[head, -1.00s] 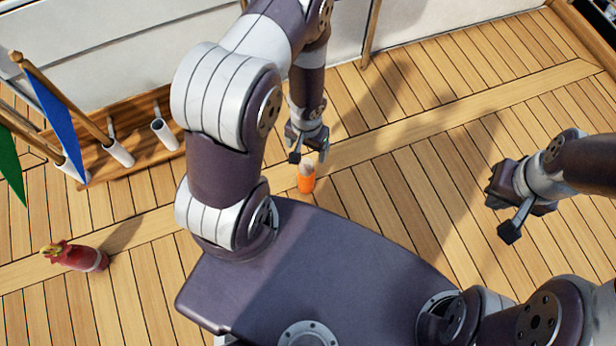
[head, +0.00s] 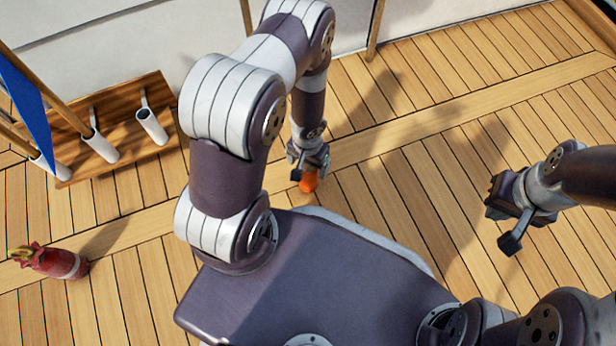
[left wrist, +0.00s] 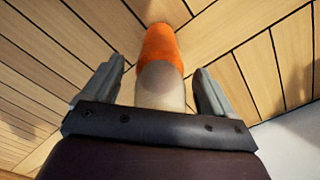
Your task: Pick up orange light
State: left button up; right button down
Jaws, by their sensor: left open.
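The orange light (head: 308,184) stands on the wooden deck, its top hidden by my left gripper in the head view. In the left wrist view the orange light (left wrist: 160,52) shows an orange body and a pale, translucent end lying between the two fingers. My left gripper (head: 308,170) is open, with one finger on each side of the light. The left wrist view shows a gap between the light and each finger of my left gripper (left wrist: 160,95). My right gripper (head: 512,222) is in the air at the right, away from the light; its jaw opening is not clear.
A red fire extinguisher-like object (head: 50,262) is on the deck at left. A wooden rack (head: 140,108) with white tubular holders and a blue flag (head: 30,100) is at upper left. The deck right of the light is clear.

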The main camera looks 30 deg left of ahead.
pick_arm(q)
grip_shut()
jog(key=shift+r, duration=0.15)
